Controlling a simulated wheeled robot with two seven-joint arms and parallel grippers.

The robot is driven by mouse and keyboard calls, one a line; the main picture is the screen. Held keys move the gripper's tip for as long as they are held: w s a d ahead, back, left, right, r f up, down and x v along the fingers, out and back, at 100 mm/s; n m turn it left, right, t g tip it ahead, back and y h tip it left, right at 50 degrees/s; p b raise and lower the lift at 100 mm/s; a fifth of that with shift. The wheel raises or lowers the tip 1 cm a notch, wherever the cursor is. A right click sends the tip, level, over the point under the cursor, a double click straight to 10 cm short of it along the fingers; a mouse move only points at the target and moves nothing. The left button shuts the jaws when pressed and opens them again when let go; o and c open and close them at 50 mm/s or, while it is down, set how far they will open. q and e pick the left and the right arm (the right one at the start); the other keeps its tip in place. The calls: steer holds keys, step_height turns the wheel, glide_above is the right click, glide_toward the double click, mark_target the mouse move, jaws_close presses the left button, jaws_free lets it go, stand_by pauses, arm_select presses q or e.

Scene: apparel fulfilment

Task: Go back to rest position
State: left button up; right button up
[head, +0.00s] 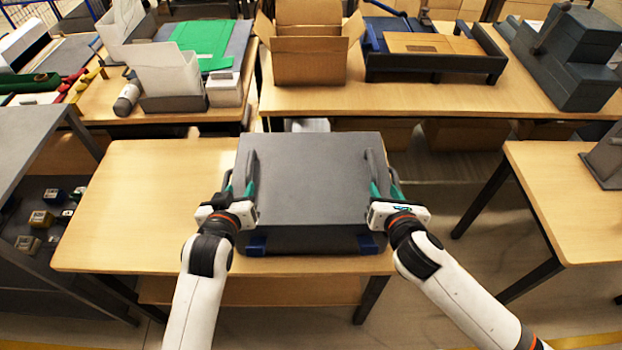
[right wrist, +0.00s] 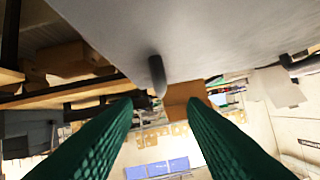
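A large dark grey case (head: 309,185) with a flat top lies on the wooden table in the head view. It has a raised grey handle on each side and blue parts low on its front. My left gripper (head: 239,183) is at the case's left side, by the left handle, with its green fingers apart. My right gripper (head: 385,187) is at the right side, by the right handle (head: 375,170). In the right wrist view its green fingers are spread, with a grey handle (right wrist: 157,76) beyond the tips and nothing visible gripped. Contact at the left handle is unclear.
The wooden table (head: 150,205) is bare left of the case. Behind stands a long table with an open cardboard box (head: 308,55) and a dark tray (head: 436,62). Another table (head: 570,200) is at the right. A grey shelf unit (head: 35,140) stands at the left.

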stand_by(0.5)
